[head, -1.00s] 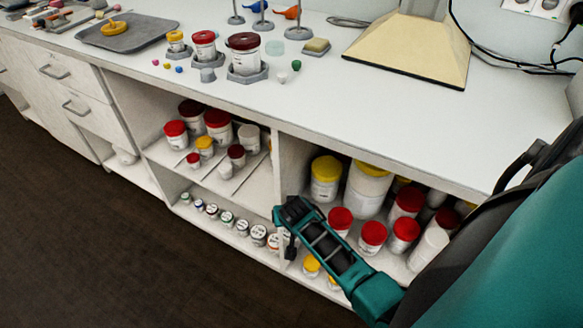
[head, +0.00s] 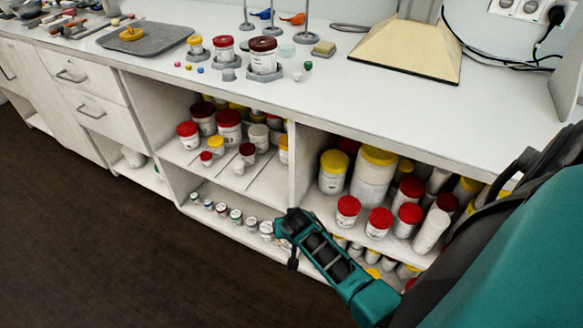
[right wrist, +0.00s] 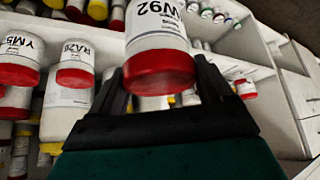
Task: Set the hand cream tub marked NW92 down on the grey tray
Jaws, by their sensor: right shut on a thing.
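The hand cream tub (right wrist: 158,40), a white jar with a red lid and "W92" readable on its label, is in my right gripper (right wrist: 160,85) in the right wrist view. Its label appears upside down there, and the rest of the marking is cut off. In the head view my right gripper (head: 288,222) is in front of the open shelves, below the counter; I cannot make out the tub there. The grey tray (head: 168,42) lies on the counter at the upper left, with a yellow object (head: 131,33) on it. My left gripper is not in view.
Red-lidded and yellow-lidded tubs (head: 348,206) crowd the shelves beside my arm. The counter edge (head: 300,116) runs above the gripper. Small jars on grey stands (head: 263,60) and a cream hood (head: 405,50) occupy the counter. Bare tray surface surrounds the yellow object.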

